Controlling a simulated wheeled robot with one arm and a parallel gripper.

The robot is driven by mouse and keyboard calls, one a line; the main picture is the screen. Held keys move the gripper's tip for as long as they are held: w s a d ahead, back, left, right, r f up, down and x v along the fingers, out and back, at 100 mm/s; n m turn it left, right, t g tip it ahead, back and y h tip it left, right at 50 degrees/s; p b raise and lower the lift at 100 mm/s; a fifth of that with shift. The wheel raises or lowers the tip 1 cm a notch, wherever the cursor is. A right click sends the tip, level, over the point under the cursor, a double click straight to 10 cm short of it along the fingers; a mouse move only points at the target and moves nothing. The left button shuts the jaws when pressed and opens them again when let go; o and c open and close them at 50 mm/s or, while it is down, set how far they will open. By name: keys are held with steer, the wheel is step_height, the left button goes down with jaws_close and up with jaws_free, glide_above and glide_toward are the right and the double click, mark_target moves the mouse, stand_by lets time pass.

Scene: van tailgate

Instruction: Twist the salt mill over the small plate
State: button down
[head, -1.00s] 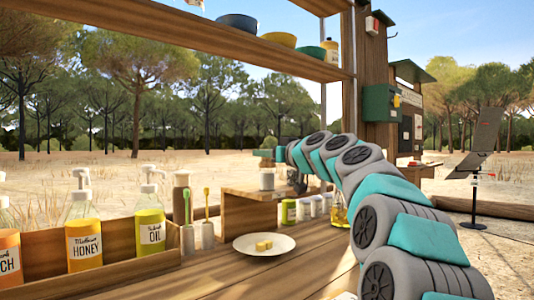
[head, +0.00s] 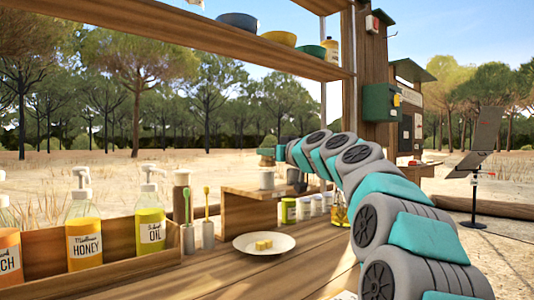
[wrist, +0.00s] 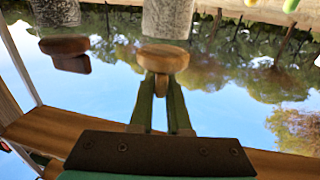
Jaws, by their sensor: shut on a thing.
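The small plate (head: 264,244) is white and lies on the wooden counter with a few yellow cubes (head: 264,244) on it. Two pale mills show on the low wooden riser behind it: a left one (head: 266,181) and a right one (head: 292,176). In the wrist view, which is upside down, my gripper (wrist: 160,88) is shut on the round wooden knob (wrist: 163,58) of a mill with a grey speckled body (wrist: 167,18). The other mill's knob (wrist: 65,46) is beside it, apart. I cannot read which mill is salt. The held mill appears to be at the riser, behind the plate.
Honey (head: 84,240) and oil (head: 150,232) pump bottles stand in a wooden box at left. Brushes in holders (head: 207,232) are left of the plate. Several small jars (head: 303,209) stand by the riser (head: 235,208). A shelf with bowls is overhead.

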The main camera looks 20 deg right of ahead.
steer(key=shift+r+m+h+p, duration=0.15)
steer(key=shift+m+h+p, duration=0.45)
steer(key=shift+h, duration=0.5)
steer(key=shift+d+m+h+p, duration=0.1)
steer(key=shift+m+h+p, duration=0.5)
steer(key=shift+m+h, duration=0.7)
steer(key=shift+d+m+h+p, duration=0.1)
steer(key=shift+m+h+p, duration=0.55)
steer(key=shift+h, duration=1.15)
steer(key=shift+m+g+h, duration=0.6)
steer(key=shift+m+h, duration=0.55)
steer(key=shift+h, duration=0.35)
steer(key=shift+a+m+g+h, duration=0.15)
steer(key=shift+m+g+h, duration=0.75)
steer(key=shift+h, duration=0.5)
steer(key=shift+m+g+h, duration=1.3)
steer(key=shift+m+h, duration=0.1)
steer(key=shift+h, duration=0.1)
